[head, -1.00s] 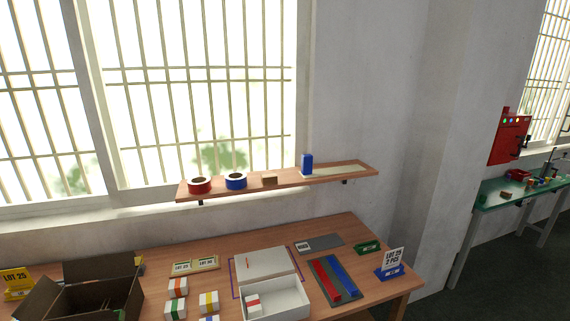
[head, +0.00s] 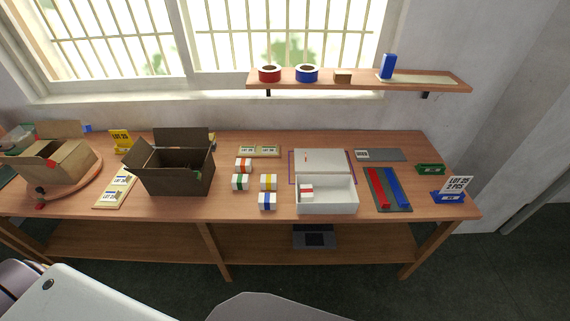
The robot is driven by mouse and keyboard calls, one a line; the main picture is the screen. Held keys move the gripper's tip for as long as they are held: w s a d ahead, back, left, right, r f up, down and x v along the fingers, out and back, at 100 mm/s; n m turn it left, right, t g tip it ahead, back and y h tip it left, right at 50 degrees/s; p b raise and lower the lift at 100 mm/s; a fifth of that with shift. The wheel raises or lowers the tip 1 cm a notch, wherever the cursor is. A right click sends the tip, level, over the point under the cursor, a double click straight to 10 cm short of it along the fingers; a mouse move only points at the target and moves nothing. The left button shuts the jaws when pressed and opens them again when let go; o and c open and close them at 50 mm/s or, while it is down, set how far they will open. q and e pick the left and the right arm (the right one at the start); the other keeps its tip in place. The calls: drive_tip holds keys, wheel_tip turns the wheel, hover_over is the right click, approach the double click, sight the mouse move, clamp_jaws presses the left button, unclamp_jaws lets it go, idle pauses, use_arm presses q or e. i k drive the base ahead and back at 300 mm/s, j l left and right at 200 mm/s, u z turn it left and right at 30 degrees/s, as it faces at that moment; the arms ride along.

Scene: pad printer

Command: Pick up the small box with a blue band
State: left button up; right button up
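The small white box with a blue band (head: 267,201) sits on the wooden table in the head view, near the front edge and left of the open white box. Close by are similar small boxes with a yellow band (head: 268,182), a green band (head: 240,182) and an orange-red band (head: 243,165). Neither of my grippers shows in the head view.
An open white box (head: 328,207) holds a red-banded box. A dark open carton (head: 175,178) stands to the left. A shelf (head: 350,86) hangs above the back of the table.

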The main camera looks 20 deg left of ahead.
sight(266, 201)
drive_tip(key=i+l+u, duration=0.15)
drive_tip(key=l+u, duration=0.3)
drive_tip(key=i+l+u, duration=0.15)
drive_tip(key=l+u, duration=0.15)
drive_tip(key=u, duration=0.15)
drive_tip(key=l+u, duration=0.4)
